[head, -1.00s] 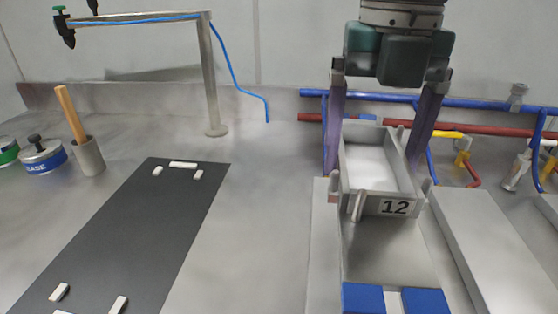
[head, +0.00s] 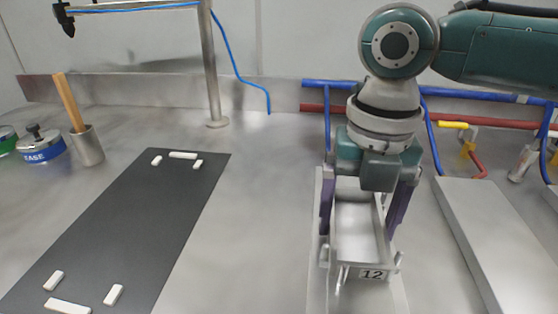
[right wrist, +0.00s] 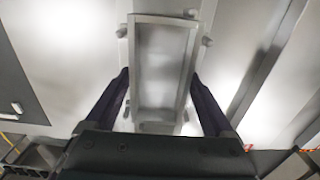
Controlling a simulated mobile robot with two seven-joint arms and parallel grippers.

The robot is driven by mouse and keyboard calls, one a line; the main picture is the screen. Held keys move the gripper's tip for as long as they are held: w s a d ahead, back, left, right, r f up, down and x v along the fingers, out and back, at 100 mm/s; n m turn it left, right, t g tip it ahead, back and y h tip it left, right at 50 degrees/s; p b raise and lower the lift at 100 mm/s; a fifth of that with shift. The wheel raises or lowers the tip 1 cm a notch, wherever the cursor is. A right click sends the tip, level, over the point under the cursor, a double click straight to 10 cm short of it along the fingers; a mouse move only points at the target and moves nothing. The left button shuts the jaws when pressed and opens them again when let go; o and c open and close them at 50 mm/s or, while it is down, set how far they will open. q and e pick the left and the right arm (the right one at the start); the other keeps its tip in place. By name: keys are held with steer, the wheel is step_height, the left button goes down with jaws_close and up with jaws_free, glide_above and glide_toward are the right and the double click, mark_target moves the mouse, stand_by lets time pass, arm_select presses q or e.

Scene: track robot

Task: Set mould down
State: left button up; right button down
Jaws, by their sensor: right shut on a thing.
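The mould is a grey open rectangular box (head: 362,231) with a "12" label on its near end. In the head view it is at right of centre, level, over a pale plate (head: 315,262). I cannot tell whether it touches the plate. My right gripper (head: 362,222) comes from above, its purple fingers shut on the mould's two long sides. The right wrist view shows the mould (right wrist: 137,75) lengthwise between the fingers (right wrist: 160,95). My left gripper is not in view.
A black mat (head: 125,225) with several white blocks lies at the left. A steel post (head: 210,80), a cup with a wooden handle (head: 87,147) and a blue-banded tin (head: 41,150) stand behind. Another grey plate (head: 495,235) lies right. Blue and red pipes (head: 465,100) run along the back.

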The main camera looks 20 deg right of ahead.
mark_target(355, 234)
steer(key=shift+f, duration=0.1)
jaws_free()
step_height(355, 234, up, 12)
steer(key=p, duration=0.2)
stand_by(0.4)
